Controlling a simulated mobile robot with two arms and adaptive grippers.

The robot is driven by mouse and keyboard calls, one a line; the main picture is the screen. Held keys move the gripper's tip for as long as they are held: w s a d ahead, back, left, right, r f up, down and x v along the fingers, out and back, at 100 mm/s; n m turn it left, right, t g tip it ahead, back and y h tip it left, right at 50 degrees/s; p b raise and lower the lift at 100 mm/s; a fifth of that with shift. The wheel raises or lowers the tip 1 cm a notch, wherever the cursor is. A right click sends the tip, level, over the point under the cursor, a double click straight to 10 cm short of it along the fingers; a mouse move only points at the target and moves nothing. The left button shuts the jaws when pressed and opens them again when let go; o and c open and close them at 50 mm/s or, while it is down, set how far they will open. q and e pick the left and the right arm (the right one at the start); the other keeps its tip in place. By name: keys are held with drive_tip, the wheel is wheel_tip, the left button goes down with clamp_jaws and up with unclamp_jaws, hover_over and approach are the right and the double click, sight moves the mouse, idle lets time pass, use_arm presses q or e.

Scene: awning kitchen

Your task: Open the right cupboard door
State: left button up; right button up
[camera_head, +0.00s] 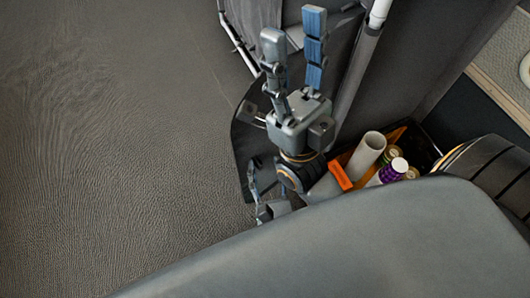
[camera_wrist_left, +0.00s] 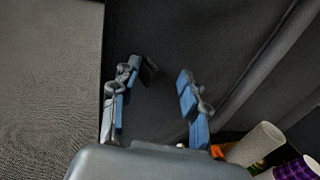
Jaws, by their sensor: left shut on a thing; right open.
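The dark panel (camera_head: 243,140), apparently the cupboard door, hangs beside an open compartment in the head view. It fills the middle of the left wrist view (camera_wrist_left: 165,115). My left gripper (camera_head: 264,183) is the lower one, at the panel's lower part and mostly hidden by the grey body in front. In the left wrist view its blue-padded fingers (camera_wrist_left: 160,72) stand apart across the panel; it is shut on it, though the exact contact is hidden. My right gripper (camera_head: 293,25) is above, open and empty, its two blue-padded fingers pointing up.
An orange-edged compartment holds a white tube (camera_head: 367,153), a purple can (camera_head: 393,171) and a green-lidded jar (camera_head: 390,153). A pale pole (camera_head: 362,60) and dark cabinet walls stand near my right gripper. The textured floor (camera_head: 110,120) at left is clear.

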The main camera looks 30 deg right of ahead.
use_arm(q)
drive_tip(key=shift+s+d, duration=0.1)
drive_tip(key=shift+d, duration=0.1)
drive_tip(key=v, duration=1.2)
drive_tip(key=shift+a, duration=0.2)
